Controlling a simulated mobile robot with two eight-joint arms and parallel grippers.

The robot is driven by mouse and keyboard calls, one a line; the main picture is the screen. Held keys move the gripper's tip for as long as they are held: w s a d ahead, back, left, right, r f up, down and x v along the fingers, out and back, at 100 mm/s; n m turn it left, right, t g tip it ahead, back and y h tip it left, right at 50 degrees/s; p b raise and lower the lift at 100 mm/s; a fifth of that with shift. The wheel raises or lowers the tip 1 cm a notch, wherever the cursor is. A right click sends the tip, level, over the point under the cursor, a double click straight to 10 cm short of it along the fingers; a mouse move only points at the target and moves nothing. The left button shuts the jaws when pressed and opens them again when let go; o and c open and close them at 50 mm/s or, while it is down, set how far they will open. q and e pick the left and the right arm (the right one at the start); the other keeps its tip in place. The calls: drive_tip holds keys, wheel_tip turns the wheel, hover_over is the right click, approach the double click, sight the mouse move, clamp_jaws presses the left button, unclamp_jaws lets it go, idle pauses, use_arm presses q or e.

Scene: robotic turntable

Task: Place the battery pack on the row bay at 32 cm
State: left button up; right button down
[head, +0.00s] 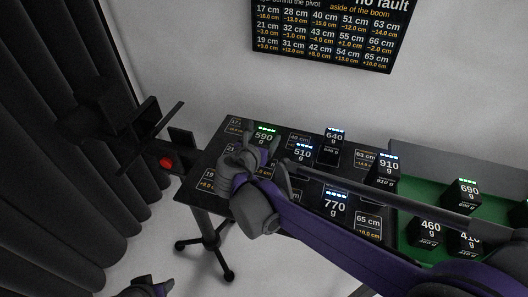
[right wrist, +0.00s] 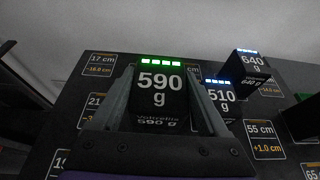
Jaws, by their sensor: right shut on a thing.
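A black battery pack marked 590 g (head: 265,136), with green lights on top, is between the fingers of my right gripper (head: 262,149). The right wrist view shows the same pack (right wrist: 160,95) upright, with a finger on each side; my right gripper (right wrist: 163,100) is shut on it. It is over the black table (head: 203,185) with printed bay labels; I cannot tell whether its base touches. The 32 cm label is not readable on the table; the pack and gripper hide part of it. Part of my left arm shows at the bottom left, its jaw state unclear.
Packs marked 510 g (head: 302,152), 640 g (head: 334,138), 910 g (head: 388,166) and 770 g (head: 335,204) stand on the table. A green tray (head: 408,222) at right holds several packs. A wall board (head: 330,35) lists distances. A red button (head: 166,163) is at left.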

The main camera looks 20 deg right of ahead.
drive_tip(key=shift+w+f, duration=0.1)
drive_tip(key=shift+f, duration=2.35)
drive_tip(key=shift+f, duration=0.1)
unclamp_jaws()
drive_tip(key=shift+b, duration=0.3)
drive_tip(key=v, duration=1.2)
